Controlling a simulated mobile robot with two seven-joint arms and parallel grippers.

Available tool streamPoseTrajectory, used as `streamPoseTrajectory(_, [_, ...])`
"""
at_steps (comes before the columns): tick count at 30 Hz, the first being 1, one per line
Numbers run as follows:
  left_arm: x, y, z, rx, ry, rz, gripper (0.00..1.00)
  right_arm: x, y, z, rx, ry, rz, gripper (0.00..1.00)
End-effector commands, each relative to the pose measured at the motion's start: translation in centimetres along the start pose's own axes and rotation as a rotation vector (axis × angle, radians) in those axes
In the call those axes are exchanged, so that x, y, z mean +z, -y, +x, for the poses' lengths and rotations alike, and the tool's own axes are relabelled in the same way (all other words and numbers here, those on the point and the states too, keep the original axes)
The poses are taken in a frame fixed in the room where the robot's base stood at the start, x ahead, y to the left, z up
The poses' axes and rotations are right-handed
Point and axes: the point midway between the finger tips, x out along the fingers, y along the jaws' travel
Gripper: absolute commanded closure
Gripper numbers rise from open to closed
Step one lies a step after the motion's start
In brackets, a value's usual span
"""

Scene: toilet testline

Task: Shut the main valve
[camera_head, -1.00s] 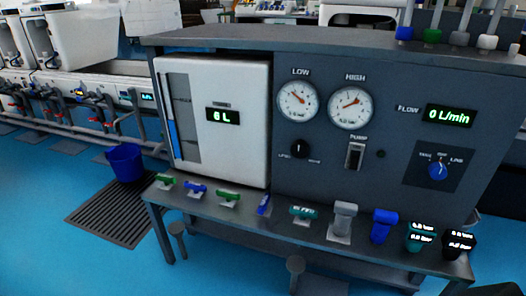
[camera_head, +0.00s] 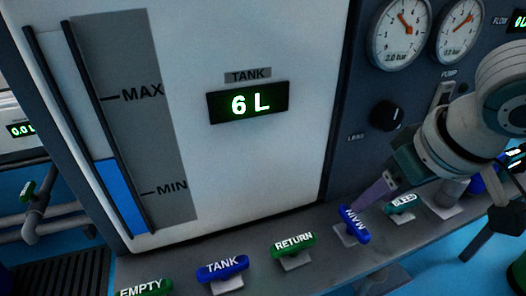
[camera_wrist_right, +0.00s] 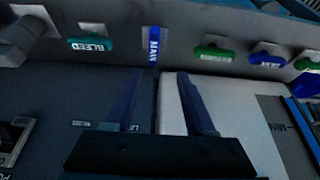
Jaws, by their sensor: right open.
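The main valve has a blue handle marked MAIN (camera_head: 352,226) on the ledge below the panel. It lies crosswise to the handles on its left, and also shows upright in the right wrist view (camera_wrist_right: 154,45). My right gripper (camera_head: 366,202) comes in from the right in the head view, its fingertips at or just above the far end of this handle. In the wrist view the two fingers (camera_wrist_right: 157,78) stand apart with nothing between them, and the handle lies beyond their tips. I cannot tell whether they touch it. My left gripper is not in view.
The teal BLEED handle (camera_head: 400,203) sits close on the right of the main valve. The green RETURN handle (camera_head: 294,245), blue TANK handle (camera_head: 222,268) and green EMPTY handle (camera_head: 146,288) are to its left. The tank display (camera_head: 246,104) reads 6 L.

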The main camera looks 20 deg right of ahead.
Motion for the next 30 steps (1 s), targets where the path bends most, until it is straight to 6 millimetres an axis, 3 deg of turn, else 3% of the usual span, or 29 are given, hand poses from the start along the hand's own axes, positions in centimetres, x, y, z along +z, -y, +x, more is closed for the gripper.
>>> streamPoseTrajectory(5, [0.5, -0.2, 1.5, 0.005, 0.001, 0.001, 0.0, 0.1, -0.3, 2.0, 0.003, 0.0, 0.008, 0.45])
streamPoseTrajectory(16, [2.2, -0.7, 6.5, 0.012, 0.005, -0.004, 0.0, 0.2, -0.2, 8.8, 0.004, 0.0, 0.006, 0.45])
streamPoseTrajectory(21, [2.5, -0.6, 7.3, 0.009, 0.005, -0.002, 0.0, 0.0, -0.2, 9.9, 0.002, -0.002, 0.004, 0.45])
streamPoseTrajectory(30, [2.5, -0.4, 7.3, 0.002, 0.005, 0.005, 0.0, 0.0, -0.2, 9.9, 0.003, 0.0, 0.004, 0.45])
